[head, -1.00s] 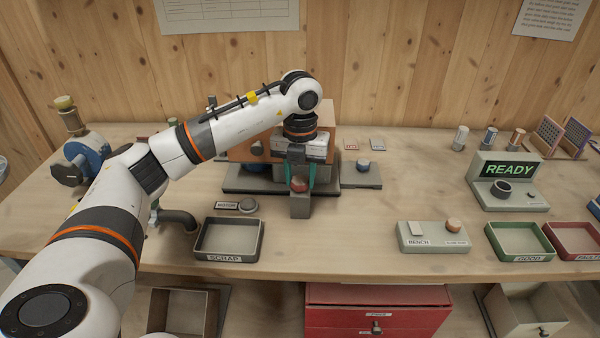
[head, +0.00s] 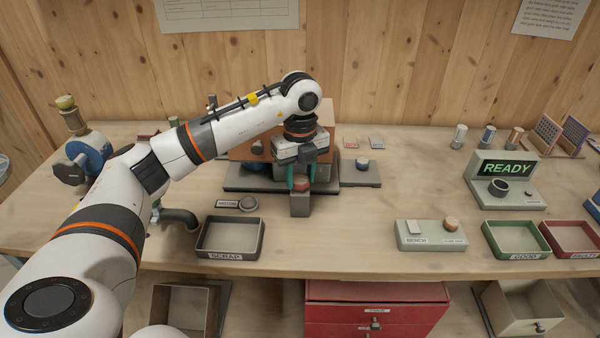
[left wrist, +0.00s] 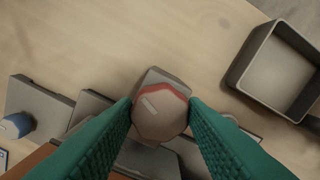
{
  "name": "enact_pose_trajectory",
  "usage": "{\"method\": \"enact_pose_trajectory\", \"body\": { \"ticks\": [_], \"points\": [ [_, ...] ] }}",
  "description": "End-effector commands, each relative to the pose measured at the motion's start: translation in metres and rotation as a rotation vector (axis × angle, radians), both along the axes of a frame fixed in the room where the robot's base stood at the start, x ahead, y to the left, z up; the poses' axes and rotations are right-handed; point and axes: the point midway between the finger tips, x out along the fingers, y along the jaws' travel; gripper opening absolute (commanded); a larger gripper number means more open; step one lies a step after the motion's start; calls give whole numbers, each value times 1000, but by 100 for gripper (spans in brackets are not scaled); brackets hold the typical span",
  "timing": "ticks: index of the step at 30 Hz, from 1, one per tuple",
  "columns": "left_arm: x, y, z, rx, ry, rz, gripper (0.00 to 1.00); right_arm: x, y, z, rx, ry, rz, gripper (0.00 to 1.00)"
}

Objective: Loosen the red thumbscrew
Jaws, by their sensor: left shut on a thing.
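The red thumbscrew (head: 301,184) sits on top of a small grey block (head: 300,204) at the front of the feed mixer (head: 240,148). In the left wrist view the thumbscrew (left wrist: 160,110) shows a brownish top with a pale mark and a red rim. My left gripper (head: 302,182) points down over it, its green fingers shut on its two sides. The fingertips (left wrist: 161,104) touch the rim in the wrist view. My arm hides much of the mixer. My right gripper is not in view.
The scrap tray (head: 230,238) stands in front, left of the block. A grey box labelled bench (head: 432,236) with an orange knob, a green tray (head: 516,240) and a READY display (head: 507,169) are to the right. The bench between is clear.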

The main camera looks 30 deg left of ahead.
Motion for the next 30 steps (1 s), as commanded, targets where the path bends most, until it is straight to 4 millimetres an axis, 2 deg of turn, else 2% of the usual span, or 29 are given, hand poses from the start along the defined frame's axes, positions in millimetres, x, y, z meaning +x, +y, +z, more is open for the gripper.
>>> {"method": "enact_pose_trajectory", "body": {
  "ticks": [14, 15, 18, 19, 26, 30],
  "points": [
    [1, 0, 1, 0, -4, 16, 16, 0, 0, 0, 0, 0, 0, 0],
    [1, 0, 1, 0, -4, 16, 42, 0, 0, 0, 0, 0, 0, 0],
    [1, 0, 1, -1, -3, 15, 58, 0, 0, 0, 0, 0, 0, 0],
    [1, 0, 1, 0, -2, 15, 60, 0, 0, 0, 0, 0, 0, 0],
    [0, 0, 0, -1, -1, 14, 60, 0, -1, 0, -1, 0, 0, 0],
    [1, 0, 7, 0, -2, 14, 60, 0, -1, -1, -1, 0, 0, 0]
  ]
}}
